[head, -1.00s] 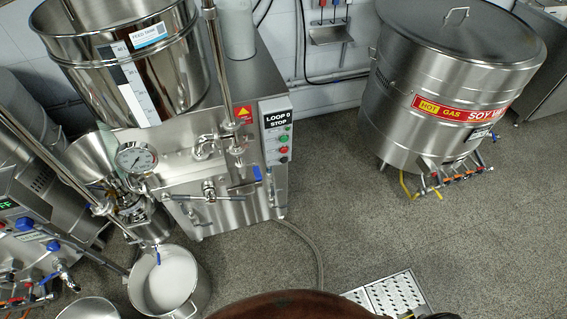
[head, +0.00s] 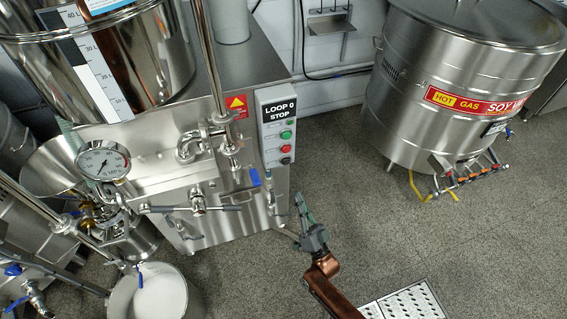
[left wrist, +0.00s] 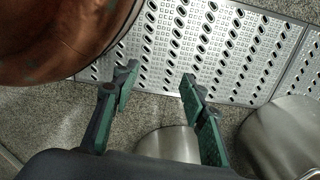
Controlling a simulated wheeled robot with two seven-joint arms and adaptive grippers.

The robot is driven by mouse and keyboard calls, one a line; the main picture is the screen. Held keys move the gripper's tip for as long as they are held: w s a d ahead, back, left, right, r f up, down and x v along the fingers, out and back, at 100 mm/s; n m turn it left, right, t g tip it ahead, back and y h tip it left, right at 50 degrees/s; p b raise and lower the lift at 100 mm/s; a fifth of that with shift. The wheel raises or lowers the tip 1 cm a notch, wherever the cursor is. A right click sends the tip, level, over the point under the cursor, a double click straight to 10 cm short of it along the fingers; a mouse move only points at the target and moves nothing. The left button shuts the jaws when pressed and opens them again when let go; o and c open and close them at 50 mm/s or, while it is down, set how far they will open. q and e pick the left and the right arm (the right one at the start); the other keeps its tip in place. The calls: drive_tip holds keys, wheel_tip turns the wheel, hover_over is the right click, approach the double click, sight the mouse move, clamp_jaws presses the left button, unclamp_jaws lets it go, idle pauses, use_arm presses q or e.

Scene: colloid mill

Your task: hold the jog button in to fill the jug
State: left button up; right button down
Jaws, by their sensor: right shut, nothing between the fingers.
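The control box (head: 276,127) on the mill's front right edge reads LOOP 0 STOP. My left gripper (left wrist: 160,76) is open and empty above the floor.
A pressure gauge (head: 102,160), pipes and valve handles crowd the mill's front. A perforated floor plate (head: 412,303) lies at the bottom; floor around my right arm is clear.

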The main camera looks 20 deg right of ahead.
sight(286, 161)
use_arm(q)
drive_tip(key=shift+w+r+b, duration=0.3)
drive_tip(key=shift+r+b, duration=0.05)
drive_tip(key=shift+r, duration=0.25)
use_arm(e)
drive_tip(key=r, duration=0.1)
drive_tip(key=r+m+t, duration=0.1)
drive_tip(key=r, duration=0.1)
drive_tip(key=r+t, duration=0.1)
drive_tip(key=r, duration=0.1)
drive_tip(key=shift+s+m+h, duration=0.3)
drive_tip(key=shift+s, duration=0.1)
drive_tip(key=shift+f, duration=0.1)
use_arm(q)
wheel_tip(286, 161, up, 11)
drive_tip(key=w+d+b, duration=0.2)
drive_tip(key=b, duration=0.1)
use_arm(e)
drive_tip(key=w, duration=0.9)
drive_tip(key=shift+a, duration=0.15)
use_arm(q)
drive_tip(key=shift+f, duration=0.1)
drive_tip(key=shift+f+b, duration=0.1)
drive_tip(key=shift+b, duration=0.2)
drive_tip(key=shift+f, duration=0.1)
use_arm(e)
drive_tip(key=shift+w, duration=0.35)
